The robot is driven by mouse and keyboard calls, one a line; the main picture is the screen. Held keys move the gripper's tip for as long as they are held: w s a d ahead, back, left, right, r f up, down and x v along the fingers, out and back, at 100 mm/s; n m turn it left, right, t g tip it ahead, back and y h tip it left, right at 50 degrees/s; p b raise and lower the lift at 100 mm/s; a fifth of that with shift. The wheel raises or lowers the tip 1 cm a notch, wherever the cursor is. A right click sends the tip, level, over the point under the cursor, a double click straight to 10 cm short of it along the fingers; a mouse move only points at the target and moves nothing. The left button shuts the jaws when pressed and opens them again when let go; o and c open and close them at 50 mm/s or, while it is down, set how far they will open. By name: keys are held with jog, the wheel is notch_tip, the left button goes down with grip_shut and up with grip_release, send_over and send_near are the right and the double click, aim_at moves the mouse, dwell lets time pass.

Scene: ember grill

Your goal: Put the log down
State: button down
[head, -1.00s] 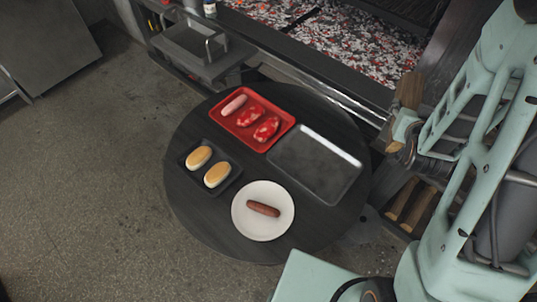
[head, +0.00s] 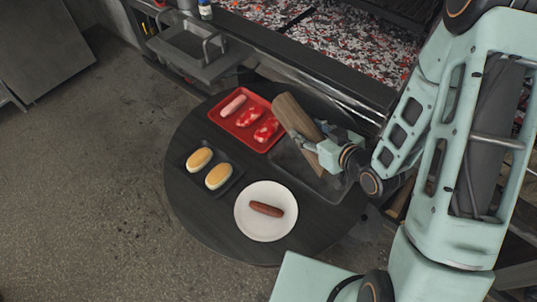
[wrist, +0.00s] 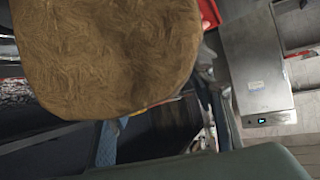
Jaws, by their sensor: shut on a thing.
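My gripper (head: 325,148) is shut on a brown wooden log (head: 296,122) and holds it tilted over the round dark table. In the head view the log overlaps the black tray (head: 290,170) and the right edge of the red tray. I cannot tell whether it touches anything below. In the wrist view the log's cut end (wrist: 110,50) fills the upper left and hides much of the scene.
The red tray (head: 232,131) holds a sausage and red meat. A small dark tray (head: 216,190) holds two buns. A white plate (head: 244,225) carries a cooked sausage. The ember bed (head: 290,30) lies behind the round table (head: 190,220).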

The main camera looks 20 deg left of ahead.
jog(key=s+a+f+n+g+y+b, duration=0.1)
jog(key=s+a+n+g+b, duration=0.1)
jog(key=a+b, duration=0.3)
jog(key=s+a+f+n+g+y+b, duration=0.1)
jog(key=s+a+f+n+g+b, duration=0.1)
jog(key=s+a+b, duration=0.3)
jog(key=shift+a+n+y, duration=0.3)
jog(key=shift+a, duration=0.8)
jog(key=shift+a+b, duration=0.15)
jog(key=shift+b, duration=0.9)
jog(key=b, duration=0.6)
send_over(240, 154)
jog(key=f, duration=0.7)
jog(key=shift+s+d, duration=0.1)
jog(key=shift+d, duration=0.25)
jog(key=shift+a+f+b, duration=0.15)
jog(key=shift+b, duration=0.25)
jog(key=shift+a+f+b, duration=0.2)
jog(key=shift+f+b, duration=1.15)
jog(key=shift+f, duration=0.3)
